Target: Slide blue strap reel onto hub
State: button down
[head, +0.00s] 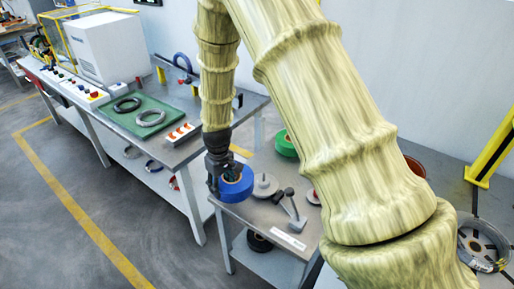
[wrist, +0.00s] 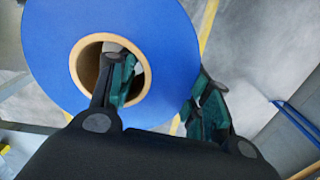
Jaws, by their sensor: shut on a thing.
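The blue strap reel (wrist: 55,45) has a tan core ring and fills the upper left of the wrist view. It also shows in the head view (head: 238,187), at the left end of the low grey table. My gripper (head: 217,178) is shut on the reel's wall: in the wrist view (wrist: 165,85) one finger is inside the core hole and the other is outside the rim. A pale grey disc-shaped part (head: 265,186), which looks like the hub, is just right of the reel. The head view does not clearly show whether the reel touches the table.
A green reel (head: 287,143) stands behind on the low table. A dark-knobbed lever fixture (head: 292,212) is right of the pale disc. A longer bench (head: 190,150) with a green mat (head: 125,122) is at left. My arm hides much of the right side.

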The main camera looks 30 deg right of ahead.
jog(key=d+r+n+p, duration=0.1)
jog(key=d+r+p, duration=0.3)
jog(key=d, duration=1)
notch_tip(320, 180, up, 3)
jog(key=shift+w+f+n, duration=0.15)
jog(key=shift+n, duration=0.25)
jog(key=shift+d, duration=0.1)
jog(key=shift+f+b, duration=1.1)
jog(key=shift+f, duration=1.8)
jog(key=shift+f+b, duration=0.45)
jog(key=shift+f, duration=1.85)
dwell(0.7)
